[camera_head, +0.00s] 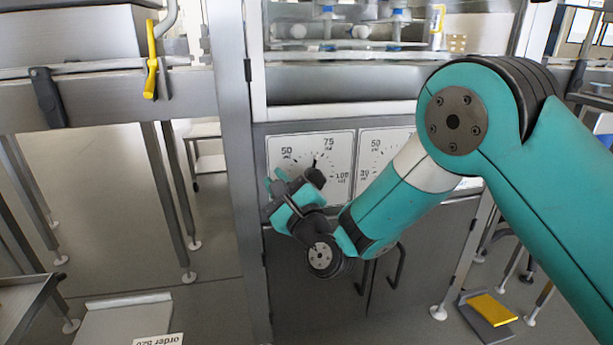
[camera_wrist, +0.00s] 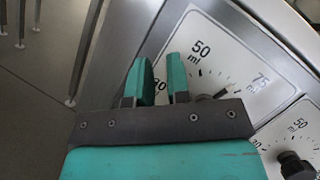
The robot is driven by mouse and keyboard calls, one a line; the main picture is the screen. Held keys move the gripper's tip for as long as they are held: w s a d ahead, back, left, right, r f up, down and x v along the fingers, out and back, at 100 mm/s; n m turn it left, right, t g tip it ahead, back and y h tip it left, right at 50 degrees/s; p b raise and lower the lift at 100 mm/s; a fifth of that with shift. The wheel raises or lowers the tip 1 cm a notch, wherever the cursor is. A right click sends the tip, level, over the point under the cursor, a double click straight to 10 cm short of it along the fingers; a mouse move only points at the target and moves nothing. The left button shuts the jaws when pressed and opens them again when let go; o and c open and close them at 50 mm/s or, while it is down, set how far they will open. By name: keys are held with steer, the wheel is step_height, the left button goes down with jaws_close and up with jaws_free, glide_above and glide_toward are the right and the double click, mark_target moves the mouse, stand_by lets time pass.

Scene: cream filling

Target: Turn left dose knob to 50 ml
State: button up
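The left dose dial plate (camera_head: 341,145) is white, with 50, 75 and 100 ml marks. Its black knob (camera_head: 315,178) is partly covered by my gripper (camera_head: 279,182) in the head view, and its pointer is up near the 75 mark. In the wrist view the left dial plate (camera_wrist: 222,62) shows 50 ml at the top, and a dark part of the knob (camera_wrist: 222,93) shows just right of my gripper (camera_wrist: 160,82). The two teal fingers are apart with nothing seen between them. They are left of the knob, over the plate's left edge; contact cannot be told.
A second dial plate (camera_head: 372,143) stands to the right, with its black knob (camera_wrist: 294,165) in the wrist view. Steel cabinet doors (camera_head: 420,260) with black handles are below. A yellow lever (camera_head: 151,60) is at upper left.

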steer(key=o, duration=1)
steer(key=shift+w+d, duration=0.25)
steer(key=shift+d, duration=0.1)
steer(key=shift+c, duration=0.2)
steer(key=shift+s+f, duration=0.1)
steer(key=shift+f, duration=0.05)
steer(key=s+b, duration=0.5)
steer(key=b, duration=0.2)
steer(key=w+d+f+h+b, duration=0.1)
steer(key=w+d+f+b, duration=0.3)
steer(key=d, duration=0.3)
steer(key=s+d+f+b, duration=0.1)
steer(key=s+d+b, duration=0.1)
steer(key=s+b, duration=0.9)
steer(key=shift+s+d+y, duration=0.3)
steer(key=shift+s+d, duration=0.1)
steer(key=shift+s, duration=0.25)
